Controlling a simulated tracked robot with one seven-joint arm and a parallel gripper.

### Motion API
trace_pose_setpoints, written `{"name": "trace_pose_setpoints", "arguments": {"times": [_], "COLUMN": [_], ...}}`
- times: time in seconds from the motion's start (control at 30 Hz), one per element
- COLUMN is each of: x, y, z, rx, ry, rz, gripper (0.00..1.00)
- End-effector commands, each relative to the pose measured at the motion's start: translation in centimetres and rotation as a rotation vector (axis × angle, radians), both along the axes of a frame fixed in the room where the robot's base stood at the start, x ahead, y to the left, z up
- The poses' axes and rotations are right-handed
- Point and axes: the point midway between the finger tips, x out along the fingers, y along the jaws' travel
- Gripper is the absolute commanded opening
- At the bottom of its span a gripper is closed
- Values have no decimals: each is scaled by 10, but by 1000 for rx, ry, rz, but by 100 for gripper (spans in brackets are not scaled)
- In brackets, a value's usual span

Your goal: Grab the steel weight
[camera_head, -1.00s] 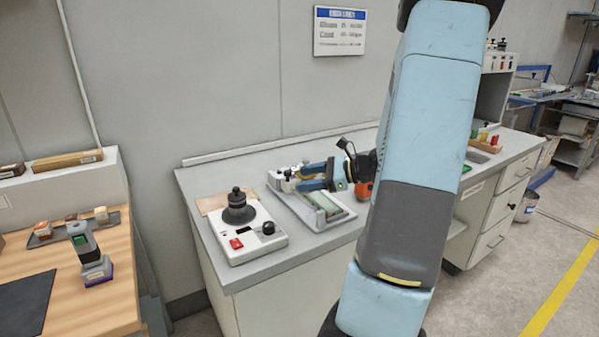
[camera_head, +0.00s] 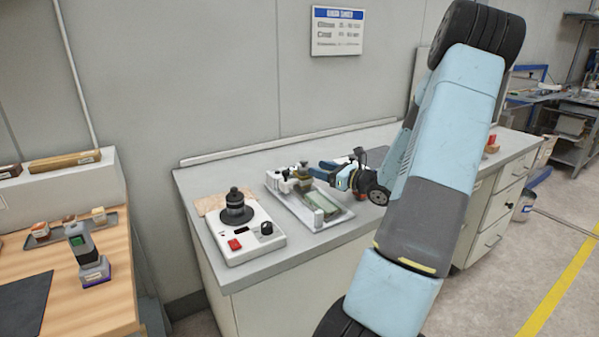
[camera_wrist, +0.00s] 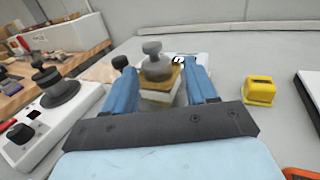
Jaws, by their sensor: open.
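The steel weight (camera_wrist: 157,64) is a grey, round-shouldered piece with a knob on top. In the wrist view it stands upright on a yellowish block, between the two blue fingers. My gripper (camera_wrist: 152,72) is open, with one finger on each side of the weight; I cannot tell whether either finger touches it. In the head view my gripper (camera_head: 322,172) is above the white-framed coater (camera_head: 310,213), its fingers pointing left towards the small weight (camera_head: 303,169). The weight's lower part is hard to make out there.
A white device with a black knobbed top (camera_head: 243,240) stands left of the coater on the grey bench (camera_head: 285,268). A yellow block (camera_wrist: 260,91) lies to the right in the wrist view. A wooden table (camera_head: 103,304) is at the left. Clear bench surrounds the yellow block.

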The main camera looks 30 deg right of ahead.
Motion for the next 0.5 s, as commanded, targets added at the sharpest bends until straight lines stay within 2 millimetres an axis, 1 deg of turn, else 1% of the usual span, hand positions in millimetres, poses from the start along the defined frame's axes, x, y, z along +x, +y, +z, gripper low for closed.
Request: {"name": "trace_pose_setpoints", "arguments": {"times": [0.1,0.27,0.37,0.5], "x": [10,14,19,31], "y": [5,8,12,22], "z": [0,1,4,11], "rx": [0,-1,-1,-1], "ry": [0,0,0,0], "rz": [1,1,2,3], "gripper": [57,57,57,57]}}
